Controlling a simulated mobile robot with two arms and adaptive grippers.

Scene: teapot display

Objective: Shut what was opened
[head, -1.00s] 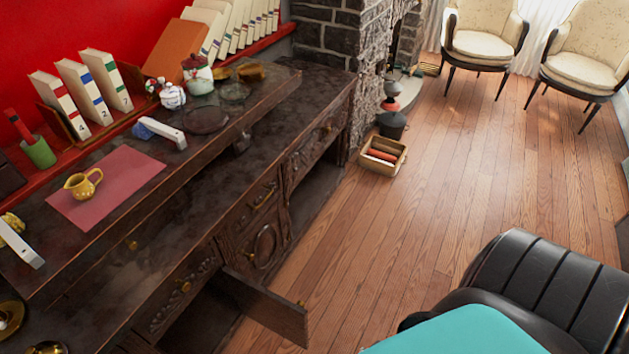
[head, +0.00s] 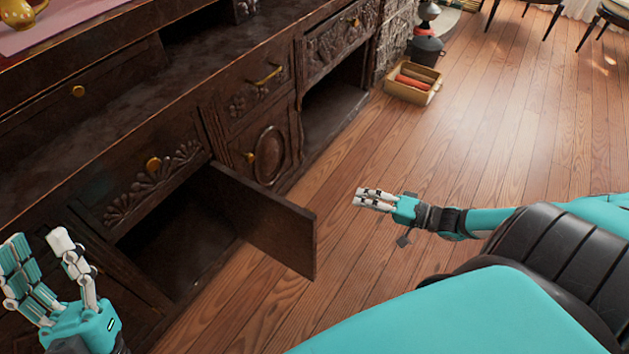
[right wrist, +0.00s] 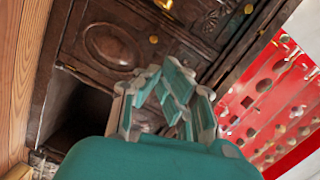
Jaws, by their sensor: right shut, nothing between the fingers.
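A dark carved wooden sideboard (head: 215,100) fills the left of the head view. One low door (head: 268,225) stands swung outward, with the dark compartment (head: 185,240) behind it exposed. My right gripper (head: 360,199) is shut and empty, out over the floor to the right of the door's free edge, apart from it. My left gripper (head: 38,240) is open and empty at the lower left, by the sideboard front. In the right wrist view my right gripper's fingers (right wrist: 168,90) are in front of the sideboard (right wrist: 85,20), and they hide part of it.
The neighbouring oval-panelled door (head: 268,155) is closed. An open niche (head: 335,105) lies beyond it. A wooden box (head: 418,90) with reddish items and a dark pot (head: 427,50) stand on the floor. The wooden floor (head: 490,130) between is clear. A yellow jug (head: 18,12) is on top.

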